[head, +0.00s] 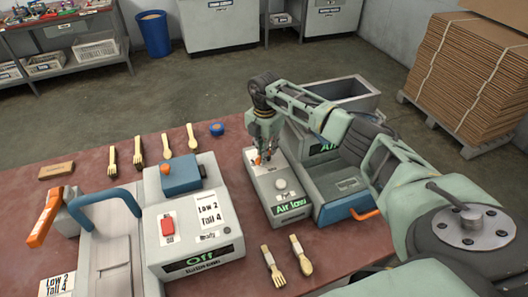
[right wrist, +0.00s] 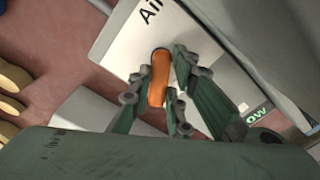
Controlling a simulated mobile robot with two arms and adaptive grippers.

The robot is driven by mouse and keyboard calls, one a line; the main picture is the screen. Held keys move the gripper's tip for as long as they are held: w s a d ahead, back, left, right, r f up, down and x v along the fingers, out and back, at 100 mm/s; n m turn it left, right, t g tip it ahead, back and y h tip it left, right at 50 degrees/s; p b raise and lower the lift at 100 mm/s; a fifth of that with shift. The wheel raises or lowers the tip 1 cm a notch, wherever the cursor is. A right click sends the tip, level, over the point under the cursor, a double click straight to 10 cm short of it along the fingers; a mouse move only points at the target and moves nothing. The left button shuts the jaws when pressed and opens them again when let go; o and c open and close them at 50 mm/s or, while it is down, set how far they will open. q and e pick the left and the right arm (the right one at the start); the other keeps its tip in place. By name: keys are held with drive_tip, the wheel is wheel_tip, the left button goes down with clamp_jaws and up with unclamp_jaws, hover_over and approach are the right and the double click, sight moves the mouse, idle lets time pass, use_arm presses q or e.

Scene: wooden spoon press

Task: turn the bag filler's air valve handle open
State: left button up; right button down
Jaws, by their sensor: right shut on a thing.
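The bag filler's air valve box (head: 278,196) is a grey box on the red-brown table, with a round knob on top and a green-lit display reading "Air low". Its orange valve handle (right wrist: 158,78) shows in the right wrist view between my right gripper's fingers. My right gripper (head: 262,158) reaches down from above to the back of the box and is shut on the orange handle. In the head view the fingers hide most of the handle. My left gripper is not in view.
A grey press (head: 200,228) with a blue handle and an "Off" display stands to the left. A blue-grey machine (head: 340,190) with an orange lever stands close on the right. Wooden forks and spoons (head: 272,266) lie in front and behind. A brown block (head: 56,170) lies at the left.

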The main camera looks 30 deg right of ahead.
drive_tip(key=n+b, duration=0.1)
drive_tip(key=n, duration=0.2)
drive_tip(key=n+b, duration=0.1)
drive_tip(key=n, duration=0.2)
drive_tip(key=shift+s+d+b, duration=0.2)
drive_tip(key=shift+b, duration=0.15)
drive_tip(key=n, duration=0.1)
drive_tip(key=n+b, duration=0.1)
drive_tip(key=n, duration=0.3)
drive_tip(key=shift+s+d+r+b, duration=0.1)
drive_tip(key=shift+d+b, duration=0.15)
drive_tip(key=shift+b, duration=0.15)
drive_tip(key=shift+n, duration=0.3)
drive_tip(key=c, duration=1.6)
unclamp_jaws()
drive_tip(key=shift+c, duration=0.2)
wheel_tip(320, 180, up, 12)
